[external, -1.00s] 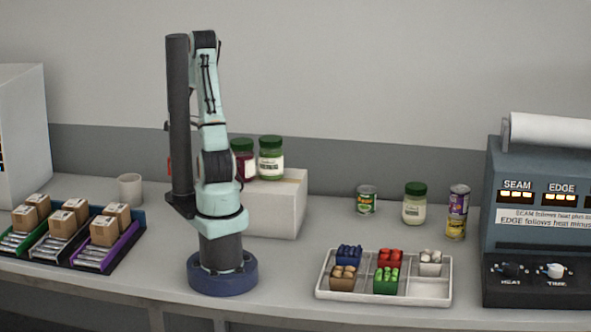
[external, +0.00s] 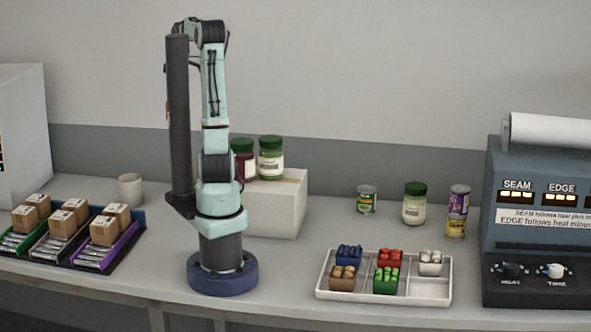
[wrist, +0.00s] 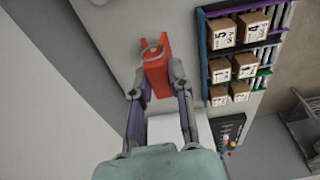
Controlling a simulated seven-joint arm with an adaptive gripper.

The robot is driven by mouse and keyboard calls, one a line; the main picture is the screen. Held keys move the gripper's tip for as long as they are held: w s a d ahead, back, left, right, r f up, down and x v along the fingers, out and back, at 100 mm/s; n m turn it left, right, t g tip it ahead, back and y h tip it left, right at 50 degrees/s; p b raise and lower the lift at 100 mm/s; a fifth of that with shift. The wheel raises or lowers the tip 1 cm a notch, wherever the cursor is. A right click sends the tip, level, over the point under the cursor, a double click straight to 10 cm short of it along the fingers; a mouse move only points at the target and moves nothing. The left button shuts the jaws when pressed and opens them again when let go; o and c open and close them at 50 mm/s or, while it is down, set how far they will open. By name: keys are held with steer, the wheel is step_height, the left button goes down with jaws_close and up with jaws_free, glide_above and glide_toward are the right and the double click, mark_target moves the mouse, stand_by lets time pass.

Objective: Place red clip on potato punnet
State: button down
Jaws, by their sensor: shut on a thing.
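My gripper (wrist: 157,84) is shut on the red clip (wrist: 153,62), with one finger on each side of it in the wrist view. The clip has a ring-like part near its upper end. In the external view the gripper is hidden behind my arm, and only a thin red sliver shows beside the dark link. A punnet with brown, potato-like contents (external: 343,277) sits in the front left compartment of the white tray (external: 403,299), to the right of my base. The clip is well away from it.
Blue, red, green and white-filled punnets share the tray; its front right compartment is empty. Cartons (external: 104,230) stand in racks at left, near a white cup (external: 130,190). Jars (external: 271,158) stand on a box (external: 275,210). A sealing machine (external: 540,230) stands at right.

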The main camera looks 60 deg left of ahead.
steer(key=r, duration=0.3)
steer(key=shift+w, duration=0.3)
steer(key=w+d+m, duration=0.4)
steer(key=w+d, duration=0.4)
steer(key=w, duration=0.6)
steer(key=w+d+m+t, duration=0.1)
steer(key=w+d+m, duration=0.3)
steer(key=d, duration=0.5)
steer(key=w+d+m, duration=0.1)
steer(key=w+d, duration=0.5)
steer(key=d, duration=0.3)
steer(key=m+t, duration=0.1)
steer(key=m, duration=0.8)
glide_above(344, 269)
steer(key=f, duration=2.6)
steer(key=shift+s+d+f, duration=0.2)
steer(key=shift+s+d, duration=0.1)
steer(key=shift+f, duration=0.1)
